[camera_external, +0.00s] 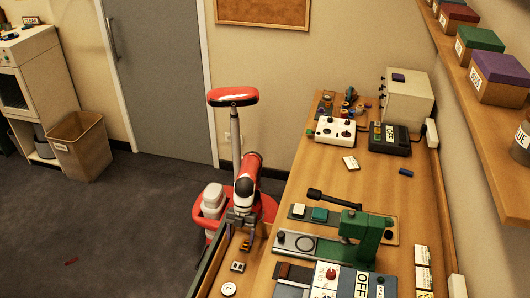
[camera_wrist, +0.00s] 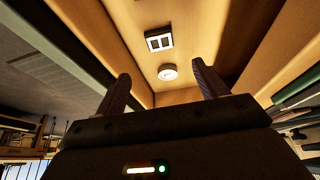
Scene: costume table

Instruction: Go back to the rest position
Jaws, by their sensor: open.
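My gripper (camera_wrist: 160,88) is open and empty in the wrist view, its two dark fingers spread apart. Between and beyond the fingers lie a round white piece (camera_wrist: 168,72) and a small square dark-and-white piece (camera_wrist: 159,40) on a wooden surface. In the external view my gripper (camera_external: 245,244) hangs low at the left edge of the table, above the strip where the square piece (camera_external: 238,267) and the round piece (camera_external: 229,289) lie. My red arm stands folded above it. The fingertips are too small to make out there.
The wooden table (camera_external: 340,190) carries a green press (camera_external: 362,235), a white control box (camera_external: 335,131), a black box (camera_external: 390,139) and a cream cabinet (camera_external: 407,101). A dark rim (camera_external: 212,258) runs along its left side. A bin (camera_external: 78,145) stands far left. Floor (camera_external: 110,230) between is mostly clear.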

